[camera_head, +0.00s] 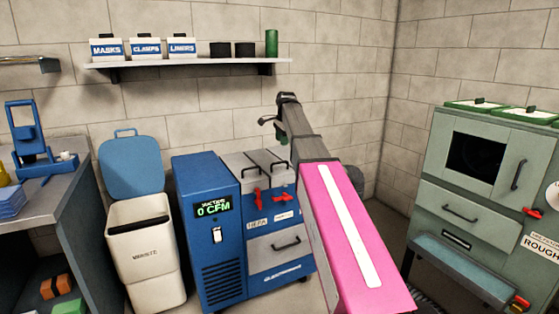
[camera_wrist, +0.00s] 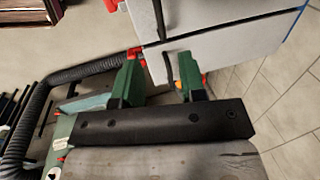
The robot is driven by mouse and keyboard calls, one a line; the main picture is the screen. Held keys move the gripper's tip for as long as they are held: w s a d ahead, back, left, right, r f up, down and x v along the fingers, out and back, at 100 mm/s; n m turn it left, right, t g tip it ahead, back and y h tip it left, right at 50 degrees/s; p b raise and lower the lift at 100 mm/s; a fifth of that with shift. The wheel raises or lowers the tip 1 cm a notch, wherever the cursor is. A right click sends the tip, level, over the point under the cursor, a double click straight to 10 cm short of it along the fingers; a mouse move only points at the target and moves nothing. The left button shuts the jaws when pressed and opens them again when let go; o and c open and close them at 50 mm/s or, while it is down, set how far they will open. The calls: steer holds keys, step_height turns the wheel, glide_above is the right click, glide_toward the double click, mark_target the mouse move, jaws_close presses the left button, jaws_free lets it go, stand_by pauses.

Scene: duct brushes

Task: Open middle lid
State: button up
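The blue machine (camera_head: 208,235) has light grey lids on top with black handles. One lid (camera_head: 238,162) is at the left and another (camera_head: 264,157) is to its right; both look closed. My arm hides the area further right, so I cannot tell which lid is the middle one. My gripper (camera_head: 270,122) is above and behind the machine's top in the head view. In the wrist view my gripper (camera_wrist: 161,64) has its green fingers apart, with a black handle (camera_wrist: 172,58) of a grey lid (camera_wrist: 232,44) showing between them. Contact is not clear.
Red latches (camera_head: 258,196) are on the machine's front. A waste bin (camera_head: 147,255) with its blue lid (camera_head: 131,165) raised stands to the left. A green cabinet (camera_head: 427,193) stands to the right. A wall shelf (camera_head: 190,67) runs above. A dark hose (camera_wrist: 85,70) lies beside my gripper.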

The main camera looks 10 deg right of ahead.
steer(key=f, duration=0.3)
steer(key=w+f, duration=0.1)
steer(key=f, duration=0.3)
steer(key=w+f, duration=0.1)
steer(key=f, duration=0.2)
steer(key=shift+a+f, duration=0.2)
steer(key=shift+a, duration=0.1)
jaws_close()
